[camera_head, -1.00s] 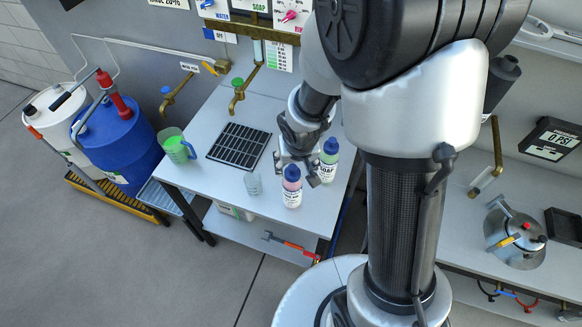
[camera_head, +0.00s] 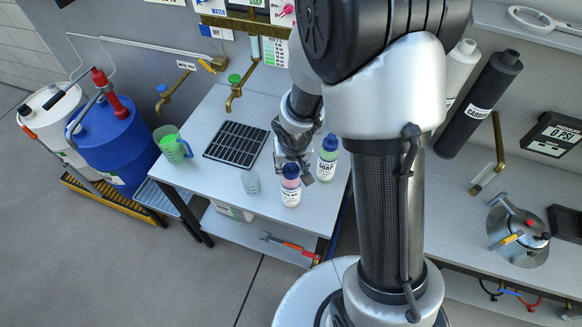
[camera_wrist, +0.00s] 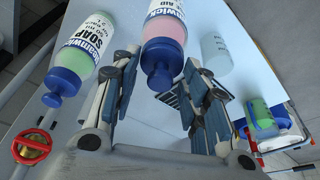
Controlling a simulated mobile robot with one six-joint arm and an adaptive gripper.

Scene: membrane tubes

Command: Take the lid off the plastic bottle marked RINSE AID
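The pink bottle (camera_head: 290,196) with a blue lid (camera_head: 290,171) stands upright near the front edge of the bench; in the wrist view its label shows "AID" and the lid (camera_wrist: 159,76) points toward me. My gripper (camera_head: 293,165) is at the lid, partly hiding it in the head view. In the wrist view my gripper (camera_wrist: 158,84) is open, with one finger on each side of the lid; I cannot tell whether they touch it. A green bottle marked SOAP (camera_head: 327,163), also blue-lidded, stands close by to the right.
A clear beaker (camera_head: 251,182) stands just left of the pink bottle. A black drain grid (camera_head: 236,146), a jug of green liquid (camera_head: 172,146) and brass taps (camera_head: 235,97) are farther left. A steel pressure vessel (camera_head: 518,230) stands on the right bench.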

